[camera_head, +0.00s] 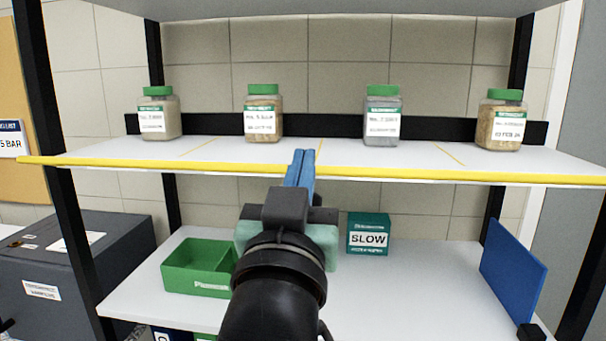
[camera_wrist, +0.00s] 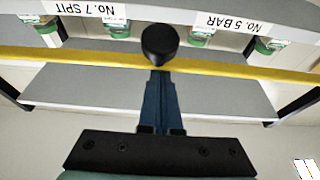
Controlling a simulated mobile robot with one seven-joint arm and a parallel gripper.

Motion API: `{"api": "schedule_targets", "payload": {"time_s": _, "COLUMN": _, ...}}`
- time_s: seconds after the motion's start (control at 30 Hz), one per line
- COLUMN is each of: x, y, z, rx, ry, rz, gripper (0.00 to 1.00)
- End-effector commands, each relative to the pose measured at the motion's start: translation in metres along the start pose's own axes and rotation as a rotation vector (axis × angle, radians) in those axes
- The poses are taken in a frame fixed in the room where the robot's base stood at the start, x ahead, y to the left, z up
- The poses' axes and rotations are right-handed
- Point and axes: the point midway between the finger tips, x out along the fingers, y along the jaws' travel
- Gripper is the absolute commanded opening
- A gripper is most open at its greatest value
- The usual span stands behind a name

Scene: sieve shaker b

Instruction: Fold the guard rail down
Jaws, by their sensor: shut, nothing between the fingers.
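A long yellow rail (camera_head: 440,176) runs across the front edge of the middle shelf (camera_head: 222,150). It also crosses the wrist view (camera_wrist: 240,71). My gripper (camera_head: 302,154) is shut and empty, with its blue fingers pointing forward at the middle of the rail. In the head view the fingertips overlap the rail and the shelf behind it. In the wrist view the shut fingers (camera_wrist: 158,76) end close to the rail, below a dark round piece (camera_wrist: 160,42) that covers part of it. I cannot tell whether the fingers touch the rail.
Several green-lidded jars (camera_head: 263,114) stand along the back of the middle shelf. Below are a green divided bin (camera_head: 196,285), a green box marked SLOW (camera_head: 368,235) and an upright blue panel (camera_head: 512,268). Black posts (camera_head: 62,190) bound the rack. A dark grey box (camera_head: 85,255) stands left.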

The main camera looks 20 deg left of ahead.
Motion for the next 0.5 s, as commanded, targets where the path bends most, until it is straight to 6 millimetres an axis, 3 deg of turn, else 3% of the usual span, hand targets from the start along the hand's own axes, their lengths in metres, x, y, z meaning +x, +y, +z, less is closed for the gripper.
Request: {"api": "schedule_targets", "payload": {"time_s": 0.5, "x": -0.019, "y": 0.0, "z": 0.036, "rx": 0.0, "ry": 0.277, "rz": 0.0, "gripper": 0.0}}
